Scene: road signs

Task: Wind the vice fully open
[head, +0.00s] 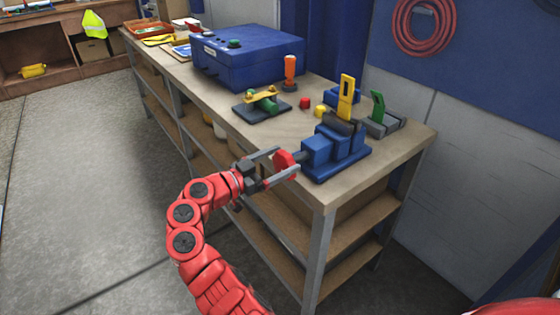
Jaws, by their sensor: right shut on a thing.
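The blue vice (334,148) stands near the right front corner of the workbench. Its dark jaws (341,124) are at the top, with a yellow slotted piece (346,97) standing upright at them. I cannot tell how far apart the jaws are. A red handle (284,162) sits at the vice's near left end, over the bench's front edge. My right gripper (278,165) is shut on the red handle, a finger on each side of it. My left gripper is not in view.
The wooden bench (225,115) also bears a large blue box (246,56), an orange-handled tool (290,73), a green and yellow device (262,104), small red and yellow blocks, and a green piece (377,107) right of the vice. Open floor (90,180) lies left.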

